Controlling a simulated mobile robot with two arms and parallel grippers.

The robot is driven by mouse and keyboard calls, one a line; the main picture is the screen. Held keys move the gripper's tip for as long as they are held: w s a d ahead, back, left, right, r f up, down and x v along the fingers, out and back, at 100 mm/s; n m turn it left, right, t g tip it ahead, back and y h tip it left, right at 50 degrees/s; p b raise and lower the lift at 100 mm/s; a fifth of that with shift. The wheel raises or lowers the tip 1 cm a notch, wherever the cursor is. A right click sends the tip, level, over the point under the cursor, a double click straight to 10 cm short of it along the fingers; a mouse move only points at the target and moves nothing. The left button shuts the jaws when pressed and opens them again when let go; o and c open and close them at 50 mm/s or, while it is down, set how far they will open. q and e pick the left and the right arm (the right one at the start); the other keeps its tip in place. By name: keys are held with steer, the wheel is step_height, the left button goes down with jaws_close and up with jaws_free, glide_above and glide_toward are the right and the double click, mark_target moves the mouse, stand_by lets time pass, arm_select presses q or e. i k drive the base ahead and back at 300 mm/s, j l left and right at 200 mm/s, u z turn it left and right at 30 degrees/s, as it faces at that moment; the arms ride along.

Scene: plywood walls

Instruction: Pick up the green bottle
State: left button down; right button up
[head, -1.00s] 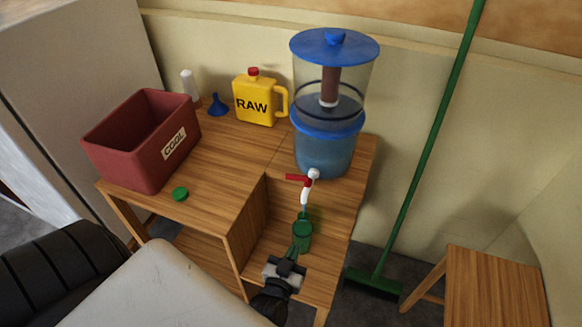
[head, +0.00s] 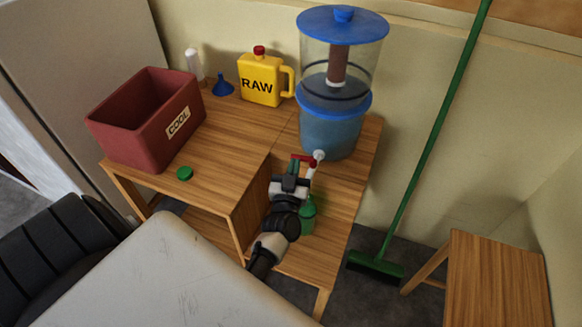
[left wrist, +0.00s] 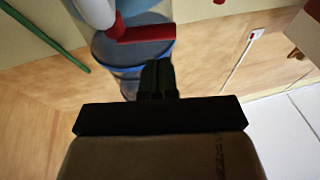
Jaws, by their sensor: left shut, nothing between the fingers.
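The green bottle (head: 308,217) stands upright on the lower wooden shelf, under the white spout of the dispenser tap. My left arm hides its left side. My left gripper (head: 292,170) is shut and empty. It appears up by the tap's red handle (head: 302,158), above and left of the bottle in the head view. In the left wrist view its closed fingers (left wrist: 157,78) point toward the dispenser, just below the red handle (left wrist: 145,35). The bottle does not show in the left wrist view. My right gripper is not in view.
The blue water dispenser (head: 335,130) stands on the table's right part. A red COOL box (head: 140,145), green cap (head: 184,173), blue funnel (head: 222,86) and yellow RAW jug (head: 262,80) are on the top. A green broom (head: 425,160) leans right; a wooden stool (head: 497,285) is nearby.

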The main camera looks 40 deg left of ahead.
mark_target(307, 213)
steer(key=k, duration=0.15)
steer(key=u, duration=0.95)
steer(key=l, duration=0.1)
